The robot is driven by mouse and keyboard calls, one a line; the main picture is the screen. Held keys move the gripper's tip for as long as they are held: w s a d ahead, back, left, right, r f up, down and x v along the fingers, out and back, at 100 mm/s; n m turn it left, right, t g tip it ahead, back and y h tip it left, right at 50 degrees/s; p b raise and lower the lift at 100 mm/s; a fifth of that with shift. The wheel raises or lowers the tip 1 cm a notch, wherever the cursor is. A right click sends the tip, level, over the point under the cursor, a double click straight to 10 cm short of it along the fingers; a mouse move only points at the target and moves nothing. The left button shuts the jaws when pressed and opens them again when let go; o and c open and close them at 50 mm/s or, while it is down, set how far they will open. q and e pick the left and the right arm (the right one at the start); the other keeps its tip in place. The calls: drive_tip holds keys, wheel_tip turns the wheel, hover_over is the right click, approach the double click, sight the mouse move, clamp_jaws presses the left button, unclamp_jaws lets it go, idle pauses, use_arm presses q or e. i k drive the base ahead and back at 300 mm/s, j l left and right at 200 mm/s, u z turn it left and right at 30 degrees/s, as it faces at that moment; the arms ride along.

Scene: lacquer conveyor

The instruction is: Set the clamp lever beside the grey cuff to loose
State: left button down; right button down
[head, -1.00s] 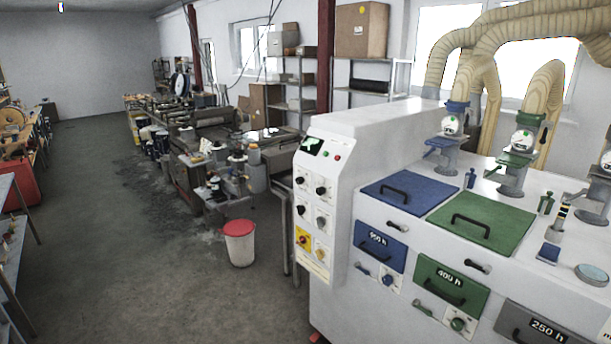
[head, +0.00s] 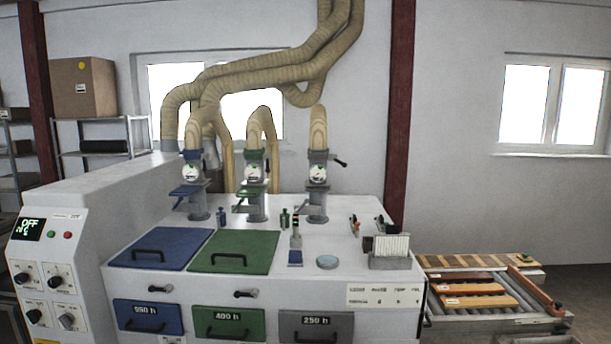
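On top of the white machine stand three duct stubs, each with a coloured cuff and a round white gauge. The grey cuff (head: 318,157) is the rightmost of them, below a tan hose. A dark clamp lever (head: 339,163) sticks out from its right side, angled slightly down to the right. The blue cuff (head: 191,155) is at the left and the green cuff (head: 255,157) is in the middle. Neither of my grippers shows in the head view.
The white machine (head: 380,278) fills the lower middle, with a blue lid (head: 180,240) and a green lid (head: 258,243). A card holder (head: 390,262) and a round dish (head: 327,262) sit on its top. A control panel (head: 45,290) stands left. A roller conveyor (head: 480,318) is right.

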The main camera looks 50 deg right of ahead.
sight(334, 158)
drive_tip(key=l+z, duration=0.1)
drive_tip(key=z, duration=1.55)
